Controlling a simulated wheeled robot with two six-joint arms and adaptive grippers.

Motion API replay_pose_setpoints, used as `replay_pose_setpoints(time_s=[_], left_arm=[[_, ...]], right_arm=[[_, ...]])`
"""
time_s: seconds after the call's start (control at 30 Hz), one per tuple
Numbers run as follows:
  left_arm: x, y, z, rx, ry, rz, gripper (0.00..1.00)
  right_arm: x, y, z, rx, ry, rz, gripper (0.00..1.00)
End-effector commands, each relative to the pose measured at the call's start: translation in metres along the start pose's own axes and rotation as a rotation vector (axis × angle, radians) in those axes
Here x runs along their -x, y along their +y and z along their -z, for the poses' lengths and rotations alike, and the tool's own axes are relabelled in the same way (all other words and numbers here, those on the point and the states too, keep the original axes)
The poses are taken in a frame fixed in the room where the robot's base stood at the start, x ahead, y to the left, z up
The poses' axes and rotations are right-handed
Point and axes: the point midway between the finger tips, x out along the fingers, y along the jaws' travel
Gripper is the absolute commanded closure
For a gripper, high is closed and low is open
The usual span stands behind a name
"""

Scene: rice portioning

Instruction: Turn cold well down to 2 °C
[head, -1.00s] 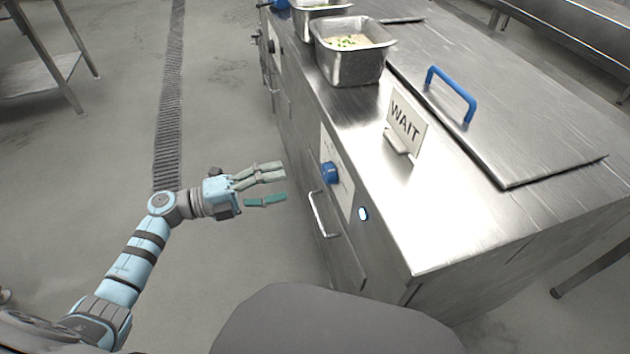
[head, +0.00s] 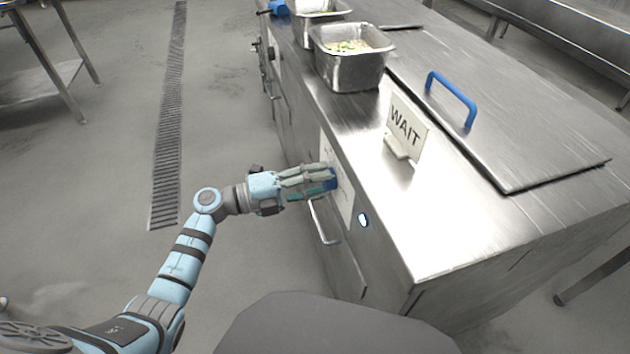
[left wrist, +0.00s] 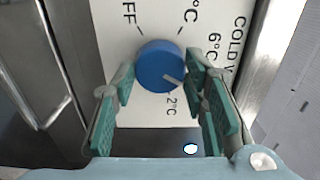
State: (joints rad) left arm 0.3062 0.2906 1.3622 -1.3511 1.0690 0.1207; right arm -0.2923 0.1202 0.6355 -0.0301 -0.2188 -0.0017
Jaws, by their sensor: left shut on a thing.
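The blue cold well knob (left wrist: 160,66) sits on a white dial plate marked OFF, 6 °C and 2 °C (left wrist: 172,104) on the counter's side. Its pale pointer line points to the lower right in the left wrist view, between the 6 °C and 2 °C labels. My left gripper (left wrist: 162,88) is shut on the knob, with green-padded fingers on either side. In the head view the left gripper (head: 334,181) covers most of the knob. My right gripper is not in view.
A metal drawer handle (head: 322,222) is just below the dial, and a small lit oval (head: 363,220) is beside it. On the counter stand a WAIT sign (head: 407,122), metal pans with food (head: 350,72), and a lid with a blue handle (head: 452,95).

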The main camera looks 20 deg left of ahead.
Motion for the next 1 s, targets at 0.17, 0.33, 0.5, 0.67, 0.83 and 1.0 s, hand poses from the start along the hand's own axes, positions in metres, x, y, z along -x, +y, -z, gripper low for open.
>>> replay_pose_setpoints(time_s=[0.17,0.33,0.5,0.67,0.83,1.0], left_arm=[[0.0,0.0,0.0,-0.007,0.0,0.0,0.88],[0.0,0.001,0.0,-0.047,0.0,0.0,0.88],[0.0,0.002,0.0,-0.135,0.0,0.001,0.88],[0.0,0.002,0.0,-0.257,0.001,0.001,0.88],[0.0,0.003,0.0,-0.405,0.001,0.0,0.88],[0.0,0.003,0.0,-0.545,0.001,0.001,0.88]], right_arm=[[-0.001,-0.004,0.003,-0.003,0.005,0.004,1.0],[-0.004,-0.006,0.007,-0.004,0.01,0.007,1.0],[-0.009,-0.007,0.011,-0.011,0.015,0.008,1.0],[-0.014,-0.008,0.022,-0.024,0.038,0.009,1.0],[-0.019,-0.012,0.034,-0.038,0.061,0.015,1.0],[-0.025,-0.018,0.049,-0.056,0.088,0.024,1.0]])
